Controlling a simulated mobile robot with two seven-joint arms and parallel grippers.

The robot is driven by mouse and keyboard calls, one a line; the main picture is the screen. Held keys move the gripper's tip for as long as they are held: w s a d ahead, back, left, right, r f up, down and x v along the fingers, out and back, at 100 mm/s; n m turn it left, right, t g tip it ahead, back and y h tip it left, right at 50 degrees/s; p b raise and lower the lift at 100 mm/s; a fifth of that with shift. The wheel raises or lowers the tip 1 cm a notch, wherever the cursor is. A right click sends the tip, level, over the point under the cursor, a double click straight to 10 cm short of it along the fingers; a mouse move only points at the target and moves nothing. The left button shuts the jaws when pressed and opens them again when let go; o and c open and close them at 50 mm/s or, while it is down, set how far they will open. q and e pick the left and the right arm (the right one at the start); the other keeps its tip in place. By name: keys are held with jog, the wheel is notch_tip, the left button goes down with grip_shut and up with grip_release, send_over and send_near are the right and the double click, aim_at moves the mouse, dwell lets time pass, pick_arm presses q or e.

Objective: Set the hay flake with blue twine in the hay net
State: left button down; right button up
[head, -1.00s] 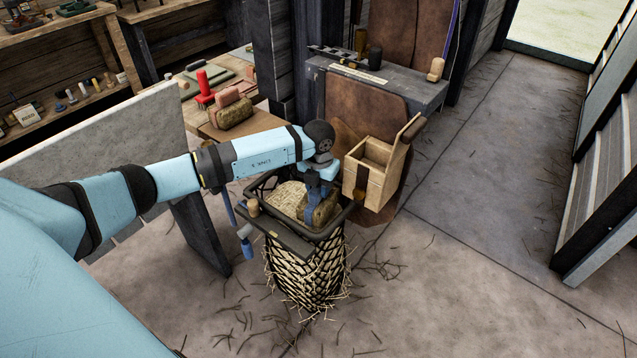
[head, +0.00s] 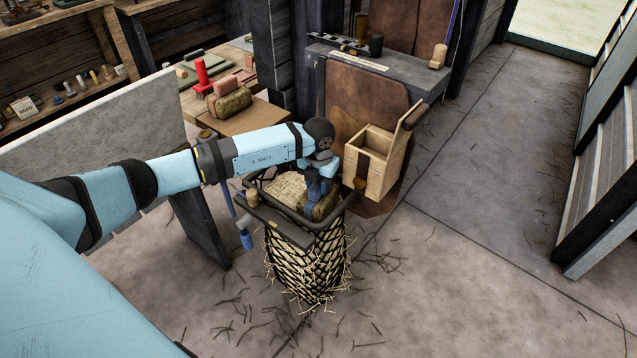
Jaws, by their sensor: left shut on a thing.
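The hay net (head: 306,268) is a dark mesh holder with a dark rim, standing on the floor at the middle of the head view, with straw poking through its sides. Pale hay (head: 287,190) shows inside its mouth. My left gripper (head: 318,194) points down into the mouth and is shut on a brownish-green hay flake (head: 326,207) at the right side of the opening. The fingers and the net's rim hide part of this flake. Blue shows at the fingers, but I cannot tell twine from gripper there. My right gripper is not in view.
A wooden box with a handle (head: 378,170) stands just right of the net. Behind are a low table (head: 247,122) with another hay flake (head: 233,103) and a grey bench (head: 400,82). A pale panel (head: 95,140) stands left. The floor at right is open.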

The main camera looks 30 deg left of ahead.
pick_arm(q)
jog(key=shift+f, duration=0.4)
jog(key=c, duration=0.7)
grip_release()
jog(key=shift+c, duration=0.2)
jog(key=shift+r, duration=0.1)
notch_tip(320, 180, up, 14)
jog(key=shift+f, duration=0.2)
